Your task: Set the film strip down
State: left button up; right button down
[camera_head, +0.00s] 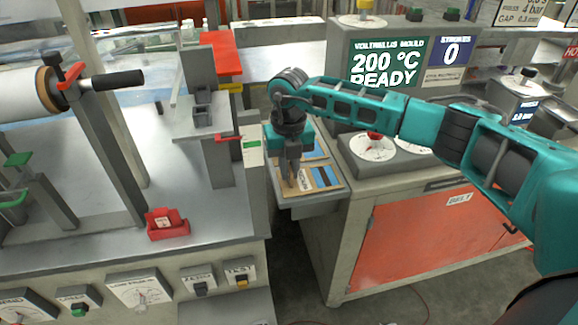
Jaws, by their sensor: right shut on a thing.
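My right gripper (292,180) points straight down over a small side shelf between the two machines. It is shut on the film strip, but the strip is too small and too thin to make out clearly between the fingers. Below and around the fingertips lies a flat board (334,186) with tan, blue and dark patches and a lettered label, on the grey side shelf (310,202). I cannot tell whether the strip touches the board. My left gripper is not in view.
The grey bench (205,225) on the left carries a small red tray (168,230), a film roll (25,92) and a clamp stand (215,125). An orange cabinet door (420,245) is below.

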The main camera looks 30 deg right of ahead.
jog(key=c, duration=1.6)
grip_release()
jog(key=shift+f, duration=0.15)
jog(key=o, duration=0.5)
jog(key=shift+c, duration=0.2)
notch_tip(320, 180, up, 12)
jog(key=shift+r, duration=0.2)
